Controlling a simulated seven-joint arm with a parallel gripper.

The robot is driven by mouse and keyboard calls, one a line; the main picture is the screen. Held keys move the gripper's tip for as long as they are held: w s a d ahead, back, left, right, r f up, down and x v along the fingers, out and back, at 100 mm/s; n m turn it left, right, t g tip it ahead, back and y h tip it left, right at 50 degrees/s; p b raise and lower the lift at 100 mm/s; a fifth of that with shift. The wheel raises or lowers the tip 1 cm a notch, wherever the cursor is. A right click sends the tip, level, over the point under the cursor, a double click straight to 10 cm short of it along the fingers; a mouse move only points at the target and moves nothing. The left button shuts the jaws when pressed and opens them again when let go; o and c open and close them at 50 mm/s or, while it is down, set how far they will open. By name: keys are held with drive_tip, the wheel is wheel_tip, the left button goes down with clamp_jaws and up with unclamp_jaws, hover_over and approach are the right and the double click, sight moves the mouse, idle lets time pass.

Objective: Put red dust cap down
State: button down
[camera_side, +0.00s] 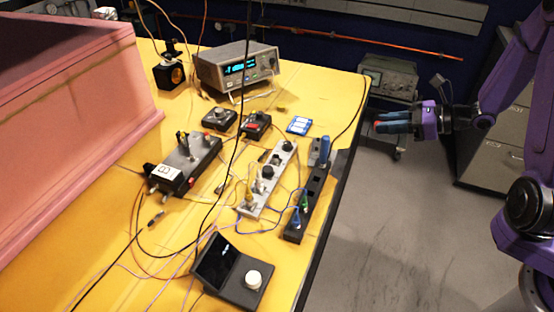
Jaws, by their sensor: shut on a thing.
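My gripper (392,120) is at the right, out past the right edge of the table and over the grey floor.
The yellow table (325,98) holds a bench meter (237,68), a black-and-grey box (184,165), a silver strip with connectors (268,180), a black rail (306,205) and a knob unit (232,272). Loose cables cross the front. A pink foam block (70,130) stands left.

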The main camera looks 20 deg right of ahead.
drive_tip(key=s+a+r+n+g+y, duration=0.1)
drive_tip(key=s+a+r+n+g, duration=0.1)
drive_tip(key=a+n+g, duration=0.4)
drive_tip(key=s+a+r+n+g+y, duration=0.2)
drive_tip(key=a+r+n+g, duration=0.2)
drive_tip(key=a+g, duration=0.3)
drive_tip(key=shift+s+a+r+n+y, duration=0.3)
drive_tip(key=shift+a+n, duration=0.6)
drive_tip(key=shift+a, duration=1.3)
